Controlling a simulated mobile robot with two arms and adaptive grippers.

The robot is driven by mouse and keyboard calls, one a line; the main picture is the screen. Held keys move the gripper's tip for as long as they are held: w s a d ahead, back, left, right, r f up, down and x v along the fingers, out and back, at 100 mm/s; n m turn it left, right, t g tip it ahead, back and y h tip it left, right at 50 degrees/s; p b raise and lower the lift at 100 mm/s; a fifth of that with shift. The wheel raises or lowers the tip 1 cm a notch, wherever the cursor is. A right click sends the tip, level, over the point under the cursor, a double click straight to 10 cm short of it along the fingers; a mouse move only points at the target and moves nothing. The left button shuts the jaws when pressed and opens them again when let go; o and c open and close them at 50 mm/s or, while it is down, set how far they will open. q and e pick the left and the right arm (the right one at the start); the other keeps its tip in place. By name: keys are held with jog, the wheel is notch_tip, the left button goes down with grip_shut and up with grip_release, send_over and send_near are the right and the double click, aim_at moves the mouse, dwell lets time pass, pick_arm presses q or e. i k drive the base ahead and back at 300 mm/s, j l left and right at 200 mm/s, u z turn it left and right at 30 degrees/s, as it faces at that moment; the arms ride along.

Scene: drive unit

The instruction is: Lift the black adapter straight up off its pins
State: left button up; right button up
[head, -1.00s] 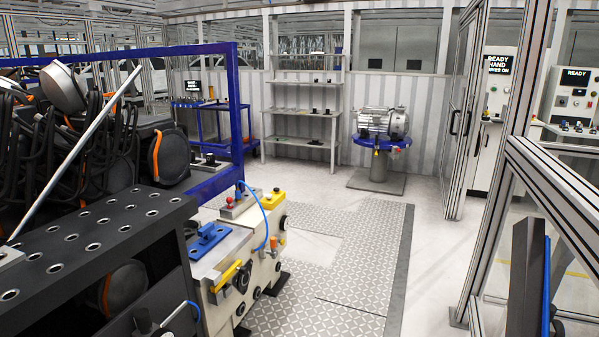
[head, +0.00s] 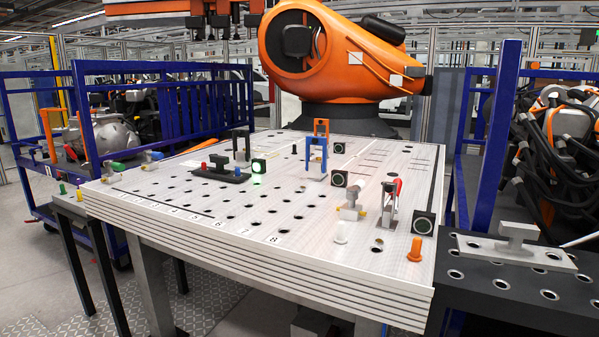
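A black adapter (head: 222,174), a flat plate with an upright T-shaped handle, sits toward the back left of the perforated white table (head: 170,213). Small coloured parts, one red and one green, stand at it; I cannot tell if they are fixed to it. Its pins are hidden or too small to make out. Neither of my grippers is in view.
A green-lit indicator (head: 257,170) stands beside the adapter. Orange and blue brackets, clamps and dark round-faced blocks stand farther right on the table. A grey handled plate (head: 516,247) lies on a black perforated bench. A large orange robot (head: 345,62) stands behind.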

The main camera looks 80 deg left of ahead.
aim_at(219, 173)
jog(key=u, duration=3.25)
jog(key=i+j+z, duration=0.15)
jog(key=j, duration=0.25)
jog(key=i+j+z, duration=0.15)
jog(key=j, duration=0.25)
jog(key=j+z, duration=0.15)
jog(key=j, duration=0.25)
